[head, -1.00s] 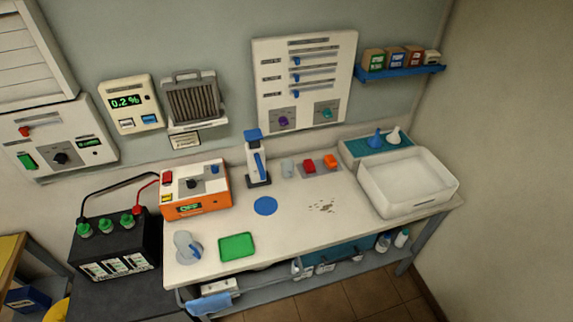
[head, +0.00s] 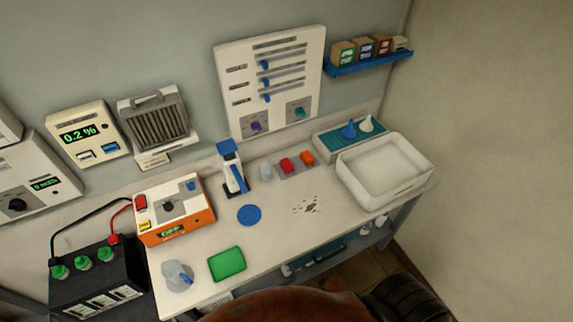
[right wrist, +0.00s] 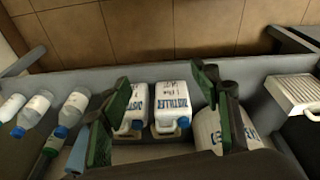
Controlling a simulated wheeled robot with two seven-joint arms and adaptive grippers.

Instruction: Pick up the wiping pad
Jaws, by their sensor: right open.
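A green rectangular pad (head: 227,264), which looks like the wiping pad, lies flat near the front edge of the bench in the head view. It is right of a grey round item with a blue handle (head: 177,274). My right gripper (right wrist: 163,88) is open and empty in the right wrist view, its dark green fingers spread. White jugs (right wrist: 172,105) with blue lettering show between and beyond the fingers. The pad is not seen in that view. In the head view my brown arm shows at the bottom, its gripper hidden. My left gripper is not in view.
Dark specks (head: 307,206) mark the bench right of a blue disc (head: 249,215). A white basin (head: 385,188) is at the right end, an orange charger (head: 175,238) at the left. Under the bench, several bottles (right wrist: 38,103) and a white ribbed item (right wrist: 293,92) flank the jugs.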

